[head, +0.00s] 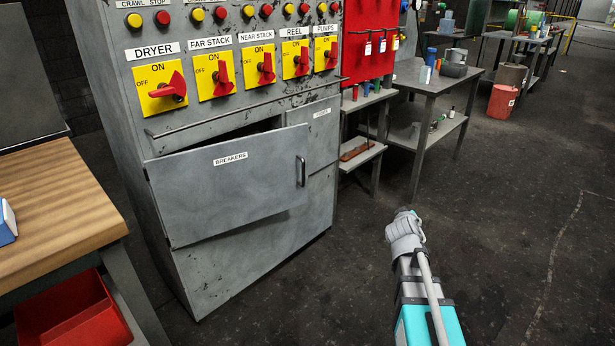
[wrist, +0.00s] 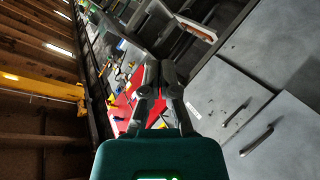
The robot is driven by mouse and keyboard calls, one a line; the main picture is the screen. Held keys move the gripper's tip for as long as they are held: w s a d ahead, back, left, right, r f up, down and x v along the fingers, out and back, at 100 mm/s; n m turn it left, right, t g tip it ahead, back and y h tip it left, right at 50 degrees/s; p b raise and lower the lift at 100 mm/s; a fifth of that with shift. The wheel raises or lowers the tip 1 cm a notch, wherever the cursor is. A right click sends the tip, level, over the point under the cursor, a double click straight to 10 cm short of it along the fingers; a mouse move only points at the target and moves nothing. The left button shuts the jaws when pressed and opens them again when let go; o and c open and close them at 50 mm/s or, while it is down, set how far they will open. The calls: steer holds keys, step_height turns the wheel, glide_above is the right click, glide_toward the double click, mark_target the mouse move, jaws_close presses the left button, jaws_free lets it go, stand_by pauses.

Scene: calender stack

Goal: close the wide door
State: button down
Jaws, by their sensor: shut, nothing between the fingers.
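The wide door (head: 225,190), a grey panel labelled BREAKERS, stands ajar on the front of the grey cabinet (head: 235,270). Its right end, with the upright bar handle (head: 301,171), stands out from the cabinet, and a dark gap shows above it. In the wrist view a grey panel (wrist: 290,125) with a bar handle (wrist: 257,140), seemingly this door, is at the lower right. My gripper (wrist: 160,72) is shut and empty, to the left of that panel and apart from it. In the head view my arm is right of the door, over open floor; the fingertips cannot be made out there.
A narrow door (head: 322,125) sits right of the wide door, partly hidden by it. Switches (head: 166,88) line the panel above. A wooden-topped bench (head: 55,205) with a red bin (head: 75,310) is at left, a metal table (head: 437,80) behind right. Floor before the door is clear.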

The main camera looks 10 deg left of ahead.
mark_target(303, 169)
steer(key=w+a+r+n+t+y+b, duration=0.1)
steer(key=w+a+r+n+t+y, duration=0.5)
steer(key=w+a+n, duration=0.15)
steer(key=s+a+f+n+g+y+b, duration=0.1)
steer(key=s+a+f+n+g+y, duration=0.1)
steer(key=a+n+g+y, duration=0.4)
steer(key=shift+a+n+y+b, duration=0.35)
steer(key=shift+a+n+y, duration=2.45)
steer(key=shift+a+n, duration=1.4)
steer(key=shift+w+d+n, duration=0.1)
steer(key=shift+d+n, duration=0.05)
steer(key=shift+n, duration=0.1)
steer(key=x, duration=1.3)
steer(key=shift+w+a+f, duration=0.2)
steer(key=shift+a, duration=0.1)
steer(key=shift+a, duration=0.1)
